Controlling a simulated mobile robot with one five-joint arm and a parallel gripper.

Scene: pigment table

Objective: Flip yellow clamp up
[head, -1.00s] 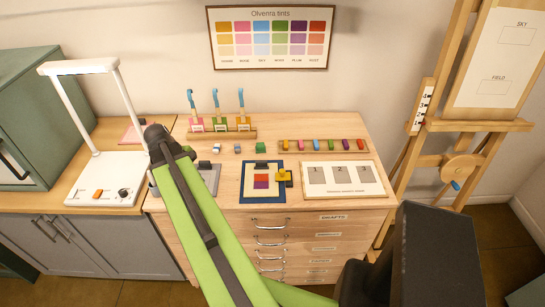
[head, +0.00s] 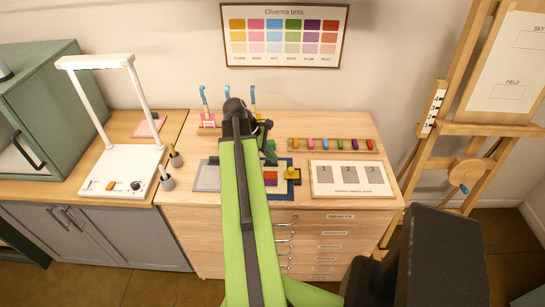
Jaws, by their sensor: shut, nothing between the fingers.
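The yellow clamp (head: 292,173) sits on a dark base at the right edge of the blue-framed board with the orange and purple print. It is small, and its exact tilt is hard to tell. My gripper (head: 266,134) is above the table behind and to the left of the clamp, apart from it. Its fingers are small and dark in this view, look shut and hold nothing visible. My green arm covers the left part of the blue-framed board (head: 285,191). A dark green block (head: 270,153) shows just below the gripper, partly overlapped.
A rack of several coloured sticks (head: 333,145) lies behind a white numbered card (head: 350,179), right of the clamp. Upright blue-handled tools (head: 204,101) stand at the back. A white lamp (head: 118,182) stands further left.

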